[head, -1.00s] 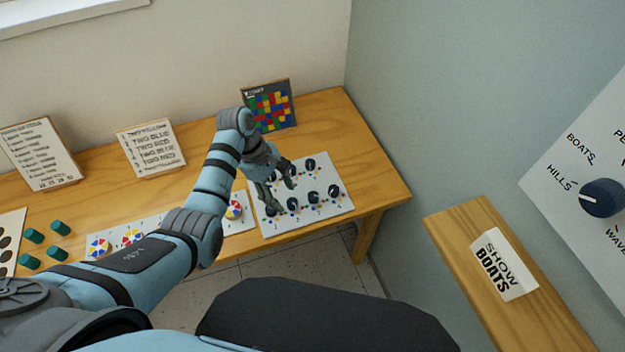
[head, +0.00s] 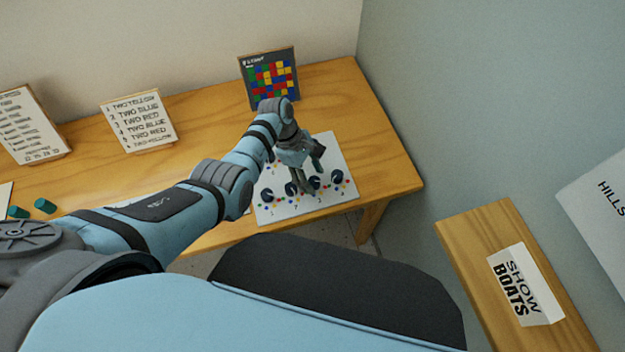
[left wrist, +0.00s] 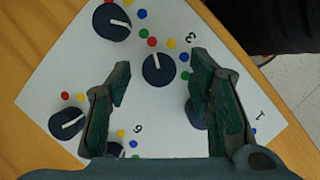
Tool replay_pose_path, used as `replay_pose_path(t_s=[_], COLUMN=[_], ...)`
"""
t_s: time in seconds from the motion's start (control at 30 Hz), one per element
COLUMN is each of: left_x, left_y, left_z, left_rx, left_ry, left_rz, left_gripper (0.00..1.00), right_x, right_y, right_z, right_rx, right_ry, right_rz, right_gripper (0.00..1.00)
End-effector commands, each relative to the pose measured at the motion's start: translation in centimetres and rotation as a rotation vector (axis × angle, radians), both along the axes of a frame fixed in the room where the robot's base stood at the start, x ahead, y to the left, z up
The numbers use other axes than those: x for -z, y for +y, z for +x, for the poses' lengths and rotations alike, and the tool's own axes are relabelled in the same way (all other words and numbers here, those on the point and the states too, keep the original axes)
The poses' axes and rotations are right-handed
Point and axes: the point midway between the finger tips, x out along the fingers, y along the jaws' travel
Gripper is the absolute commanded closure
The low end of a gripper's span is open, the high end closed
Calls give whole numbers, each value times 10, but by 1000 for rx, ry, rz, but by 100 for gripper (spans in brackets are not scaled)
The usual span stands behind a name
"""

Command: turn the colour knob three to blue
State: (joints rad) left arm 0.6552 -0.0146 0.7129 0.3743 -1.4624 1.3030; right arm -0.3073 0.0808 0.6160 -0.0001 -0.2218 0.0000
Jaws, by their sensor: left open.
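The white knob board (head: 345,160) lies on the wooden table with two rows of dark knobs. Knob three (left wrist: 158,68) has a printed 3 beside it in the left wrist view; its white pointer faces the red dot, and its blue dot (left wrist: 184,57) shows clear. It is the third front-row knob in the head view (head: 315,183). My left gripper (head: 312,178) is open above the board, pointing down. In the left wrist view knob three shows between its two fingers (left wrist: 161,64); I cannot tell the remaining height. My right gripper is not in view.
Neighbouring knobs stand close by, such as knob four (left wrist: 112,22) and knob six (left wrist: 113,150). A colour-grid panel (head: 270,78) stands behind the board, with a list card (head: 139,120) farther left. The wall (head: 420,110) is to the right.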

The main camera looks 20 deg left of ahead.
Motion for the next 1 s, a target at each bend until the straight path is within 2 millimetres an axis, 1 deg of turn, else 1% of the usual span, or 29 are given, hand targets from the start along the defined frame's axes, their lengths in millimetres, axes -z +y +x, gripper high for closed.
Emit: replay_pose_path(t_s=[0.03,0.1,0.2,0.33,0.5,0.63,1.0], left_x=[8,10,10,9,9,9,11], left_y=[-2,-4,-5,-5,-5,-5,-5], left_z=[0,0,0,0,0,-1,-1], left_rx=[0,1,1,3,3,2,40], left_ry=[1,0,-2,-1,-1,0,3], left_rz=[0,0,1,0,0,0,1], left_gripper=[52,52,52,52,80,100,100], right_x=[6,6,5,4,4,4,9], right_y=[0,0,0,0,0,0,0], right_z=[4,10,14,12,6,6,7], right_rx=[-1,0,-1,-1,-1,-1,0], right_ry=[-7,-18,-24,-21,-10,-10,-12], right_rz=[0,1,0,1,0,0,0], right_gripper=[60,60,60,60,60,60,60])
